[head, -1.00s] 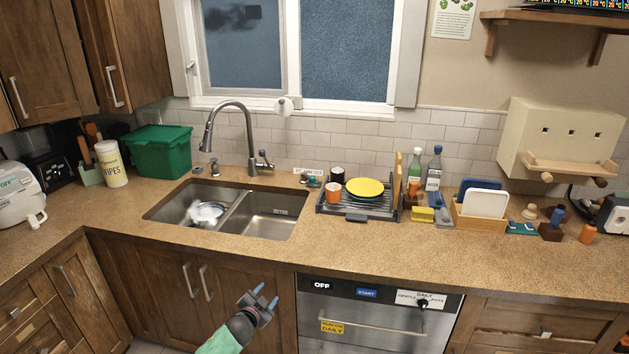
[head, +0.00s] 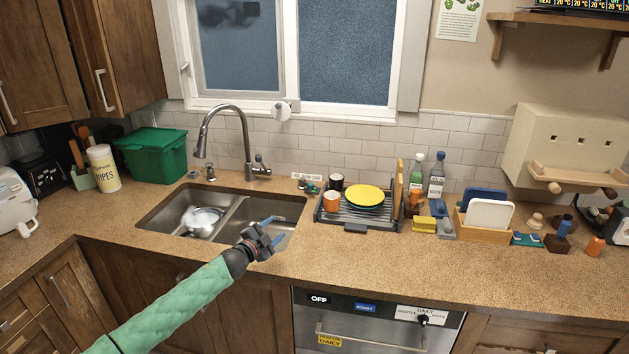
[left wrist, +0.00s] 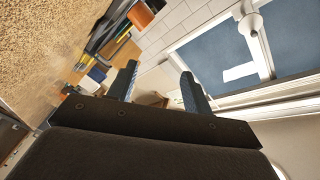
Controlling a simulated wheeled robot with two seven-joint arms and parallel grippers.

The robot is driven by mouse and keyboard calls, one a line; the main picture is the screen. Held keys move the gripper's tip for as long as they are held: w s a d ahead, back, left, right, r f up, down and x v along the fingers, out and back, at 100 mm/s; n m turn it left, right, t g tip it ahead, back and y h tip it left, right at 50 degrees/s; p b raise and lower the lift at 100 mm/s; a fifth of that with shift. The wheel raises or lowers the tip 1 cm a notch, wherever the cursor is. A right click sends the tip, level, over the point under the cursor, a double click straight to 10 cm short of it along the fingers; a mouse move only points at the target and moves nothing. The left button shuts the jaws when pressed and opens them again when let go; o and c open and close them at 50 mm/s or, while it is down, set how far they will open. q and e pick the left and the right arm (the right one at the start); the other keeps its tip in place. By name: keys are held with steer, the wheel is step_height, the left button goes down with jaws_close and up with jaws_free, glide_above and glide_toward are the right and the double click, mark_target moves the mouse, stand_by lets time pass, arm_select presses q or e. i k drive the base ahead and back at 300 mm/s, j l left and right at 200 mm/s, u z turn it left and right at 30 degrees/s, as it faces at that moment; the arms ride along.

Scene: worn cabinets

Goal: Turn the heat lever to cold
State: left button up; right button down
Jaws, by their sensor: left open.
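A small dark faucet lever (head: 260,164) stands at the right of the tall grey faucet (head: 229,125), behind the double sink (head: 167,225). A small white label (head: 307,176) with print too small to read fully stands on the counter to its right. My left gripper (head: 276,231) is open and empty over the front right part of the sink. It is nearer to me than the lever and does not touch it. Its two spread fingers also show in the left wrist view (left wrist: 160,88), where I cannot make out the lever. My right gripper is not in view.
A dish rack (head: 357,213) with cups and a yellow plate stands right of the sink. A white-and-grey bowl (head: 203,220) lies in the left basin. A green bin (head: 152,155) stands at the back left. The front counter right of the sink is clear.

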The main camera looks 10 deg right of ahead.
mark_target(301, 181)
steer(key=i+l, duration=0.2)
steer(key=i, duration=0.2)
steer(key=i+l, duration=0.2)
steer(key=i, duration=0.2)
steer(key=i+l, duration=0.2)
steer(key=i, duration=0.2)
